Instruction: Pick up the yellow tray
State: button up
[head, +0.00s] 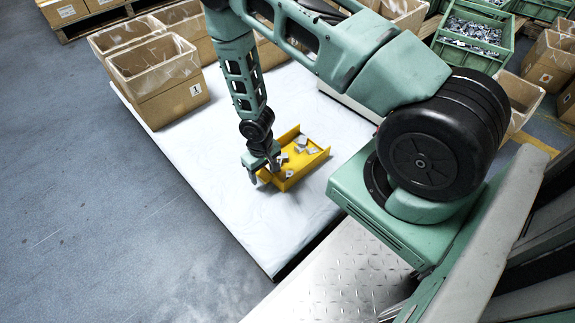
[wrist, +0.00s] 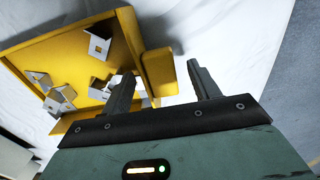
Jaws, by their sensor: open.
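The yellow tray (head: 312,162) lies on the white-covered table in the head view, with several small grey stamped metal parts (head: 301,140) in it. The tray also shows in the wrist view (wrist: 52,47), with the parts (wrist: 100,45) on its floor. My gripper (head: 263,176) is at the tray's near left end, pointing down. In the wrist view my gripper (wrist: 160,85) is open, and a yellow end piece of the tray (wrist: 159,72) shows between its two fingers. I cannot tell whether either finger touches it. My gripper hides part of the tray's left end in the head view.
The white-covered table (head: 250,225) is clear in front and left of the tray. Lined cardboard boxes (head: 170,105) stand at its back left. A green crate of metal parts (head: 472,38) is at the upper right. Open floor (head: 90,210) lies to the left.

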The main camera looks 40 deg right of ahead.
jog(key=shift+f, duration=0.45)
jog(key=shift+r, duration=0.1)
jog(key=c, duration=1.3)
jog(key=shift+r, duration=0.15)
